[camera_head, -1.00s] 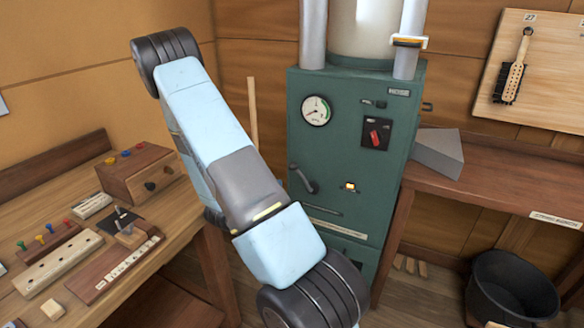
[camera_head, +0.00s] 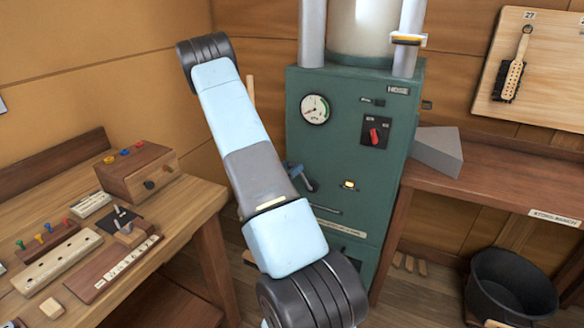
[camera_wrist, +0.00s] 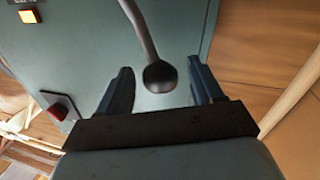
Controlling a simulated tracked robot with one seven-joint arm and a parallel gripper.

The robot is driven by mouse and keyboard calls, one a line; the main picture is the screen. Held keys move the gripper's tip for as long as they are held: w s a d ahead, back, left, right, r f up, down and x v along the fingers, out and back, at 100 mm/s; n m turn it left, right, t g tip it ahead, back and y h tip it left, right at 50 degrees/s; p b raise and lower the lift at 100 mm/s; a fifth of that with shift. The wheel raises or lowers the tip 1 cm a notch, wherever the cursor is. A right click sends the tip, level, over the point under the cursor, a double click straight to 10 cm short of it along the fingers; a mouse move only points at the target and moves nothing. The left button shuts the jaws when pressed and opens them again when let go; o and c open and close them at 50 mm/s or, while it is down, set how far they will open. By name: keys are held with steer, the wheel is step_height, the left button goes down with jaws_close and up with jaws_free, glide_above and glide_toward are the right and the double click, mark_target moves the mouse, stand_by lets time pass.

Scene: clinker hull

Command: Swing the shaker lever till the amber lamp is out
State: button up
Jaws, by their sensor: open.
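The shaker lever is a grey rod with a dark ball knob (camera_wrist: 160,77) on the green cabinet's front. In the wrist view the knob lies between the two dark blue fingers of my gripper (camera_wrist: 160,66), with gaps on both sides. My gripper is open. In the head view my arm hides most of the gripper, and a blue finger shows beside the lever (camera_head: 311,185). The amber lamp (camera_head: 349,185) glows right of the lever; it also glows at the upper left of the wrist view (camera_wrist: 28,16).
The green cabinet (camera_head: 345,140) carries a gauge (camera_head: 315,109) and a red switch (camera_head: 374,136). A workbench (camera_head: 195,205) with small boxes and pegs stands at left. A bench with a grey wedge (camera_head: 437,152) stands at right, with a black bucket (camera_head: 512,285) below.

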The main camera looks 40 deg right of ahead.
steer(key=shift+w+d, duration=0.15)
steer(key=shift+d, duration=0.7)
jaws_close()
